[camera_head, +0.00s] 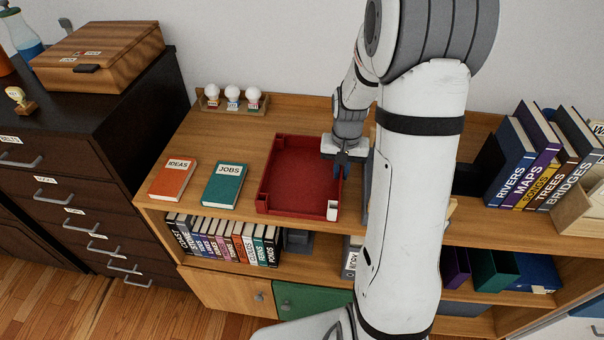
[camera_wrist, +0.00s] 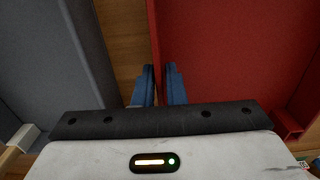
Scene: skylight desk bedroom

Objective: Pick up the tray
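The red tray (camera_head: 300,165) sits on the top of the wooden shelf unit. It has low walls, corner blocks and a small white piece at its front right corner. My gripper (camera_head: 342,170) is at the right wall of the tray, pointing down. In the wrist view my gripper (camera_wrist: 160,75) has its two blue fingers close together, one on each side of the wall of the tray (camera_wrist: 225,50). It appears shut on that wall. The tray looks level and I see no gap under it. My arm hides the area right of the tray.
An orange book (camera_head: 173,180) and a teal book (camera_head: 224,185) lie left of the tray. A bulb rack (camera_head: 233,98) stands behind them. A grey object (camera_wrist: 60,60) is close beside the gripper. Upright books (camera_head: 540,160) stand at the right.

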